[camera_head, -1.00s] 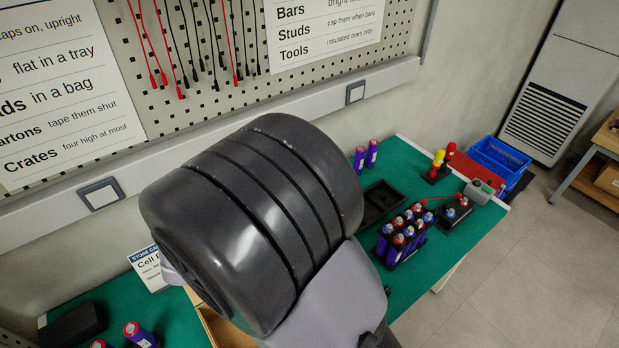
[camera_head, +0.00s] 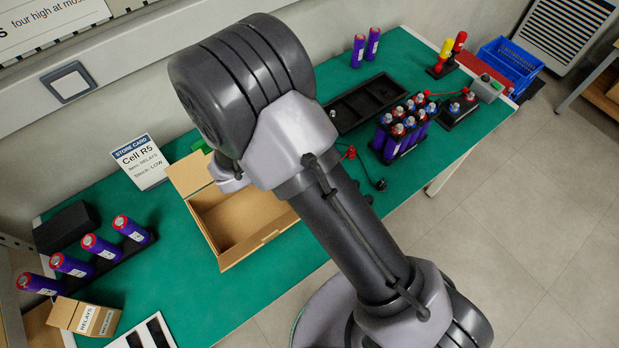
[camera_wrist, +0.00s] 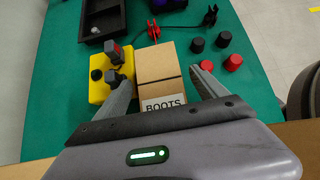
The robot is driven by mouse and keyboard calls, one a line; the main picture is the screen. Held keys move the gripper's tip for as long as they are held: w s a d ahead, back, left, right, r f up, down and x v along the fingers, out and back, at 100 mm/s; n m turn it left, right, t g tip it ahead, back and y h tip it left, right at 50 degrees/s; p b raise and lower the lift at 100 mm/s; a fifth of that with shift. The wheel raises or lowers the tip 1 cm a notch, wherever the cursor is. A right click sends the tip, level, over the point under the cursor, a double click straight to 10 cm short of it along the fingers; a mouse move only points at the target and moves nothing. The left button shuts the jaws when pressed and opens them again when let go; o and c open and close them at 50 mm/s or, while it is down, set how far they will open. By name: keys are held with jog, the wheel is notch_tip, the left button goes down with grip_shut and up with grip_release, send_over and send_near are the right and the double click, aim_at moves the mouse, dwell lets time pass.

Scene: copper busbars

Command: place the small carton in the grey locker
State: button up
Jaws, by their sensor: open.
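A small brown carton (camera_wrist: 158,80) labelled BOOTS stands on the green bench in the wrist view. My gripper (camera_wrist: 156,74) is open, with one finger on each side of this carton; I cannot tell whether either finger touches it. Another small carton (camera_head: 86,317), labelled RELAYS, sits at the lower left of the head view. The frames do not settle which carton the task means. In the head view my arm hides my gripper and the BOOTS carton. I cannot make out a grey locker in any view.
A yellow device (camera_wrist: 100,88) stands close beside the left finger. Red and black caps (camera_wrist: 222,40) lie to the right. An open cardboard box (camera_head: 232,222), a dark tray (camera_head: 362,102) and a rack of cells (camera_head: 402,128) occupy the bench (camera_head: 185,290). Several purple cells stand at left.

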jog(key=shift+w+d+f, duration=0.2)
jog(key=shift+d+f, duration=0.15)
jog(key=shift+f, duration=0.15)
jog(key=shift+r, duration=0.2)
jog(key=shift+c, duration=0.4)
grip_shut()
notch_tip(320, 180, up, 26)
jog(key=p, duration=1.4)
jog(key=w+d+n+t+y+b, duration=0.3)
jog(key=d+n+b, duration=0.4)
jog(key=d, duration=0.5)
jog(key=w+y+b, duration=0.1)
jog(key=w+b, duration=0.1)
jog(key=shift+r+n+t+y+b, duration=0.3)
jog(key=shift+n+y+b, duration=0.05)
jog(key=shift+n+y, duration=0.05)
jog(key=shift+w, duration=0.1)
